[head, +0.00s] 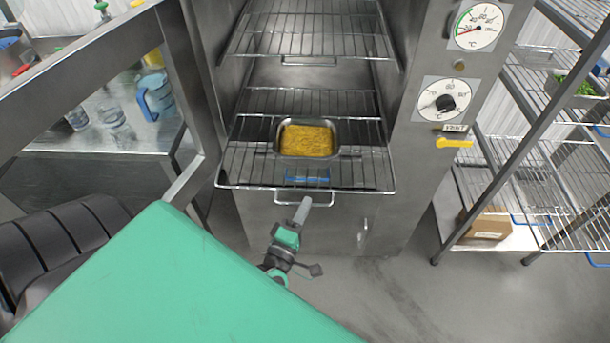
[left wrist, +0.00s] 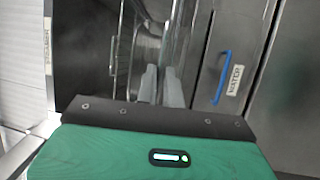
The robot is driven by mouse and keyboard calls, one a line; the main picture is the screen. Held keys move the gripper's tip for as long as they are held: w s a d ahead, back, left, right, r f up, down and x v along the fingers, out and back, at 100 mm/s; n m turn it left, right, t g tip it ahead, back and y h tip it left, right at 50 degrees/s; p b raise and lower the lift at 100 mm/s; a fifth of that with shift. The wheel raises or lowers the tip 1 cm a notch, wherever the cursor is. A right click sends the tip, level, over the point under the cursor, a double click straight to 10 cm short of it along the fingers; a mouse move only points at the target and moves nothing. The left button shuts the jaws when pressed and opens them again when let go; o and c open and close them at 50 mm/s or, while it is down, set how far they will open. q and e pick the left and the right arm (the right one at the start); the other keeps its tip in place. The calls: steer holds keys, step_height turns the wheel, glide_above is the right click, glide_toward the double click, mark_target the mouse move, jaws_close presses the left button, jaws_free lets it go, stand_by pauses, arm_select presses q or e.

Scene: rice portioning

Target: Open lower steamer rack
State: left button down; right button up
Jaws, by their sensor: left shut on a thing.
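The lower steamer rack (head: 235,172) is a wire shelf that sticks out of the front of the steel steamer (head: 408,190). Its metal handle (head: 319,200) hangs at its front edge. A metal pan (head: 334,148) filled with yellow grains sits on the rack. My left gripper (head: 303,205) is at the handle below the rack's front edge and is shut on it. In the left wrist view the gripper fingers (left wrist: 162,85) are close together against the wire rack, and the exact grip on the handle is hard to see. My right gripper is not in view.
An upper wire rack (head: 300,40) sits above. A dial and knob (head: 446,101) and a yellow lever (head: 455,143) are on the right panel. A blue handle with a WATER label (left wrist: 234,80) shows in the left wrist view. Wire shelving (head: 530,190) stands right; open floor (head: 400,300) lies in front.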

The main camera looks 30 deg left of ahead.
arm_select(q)
steer(key=shift+s+d, duration=0.45)
steer(key=shift+s, duration=0.3)
steer(key=c, duration=1.8)
jaws_free()
steer(key=shift+s, duration=0.1)
steer(key=b+v, duration=0.4)
steer(key=v, duration=0.9)
steer(key=shift+s+b, duration=0.3)
steer(key=shift+s, duration=0.05)
steer(key=shift+f, duration=0.15)
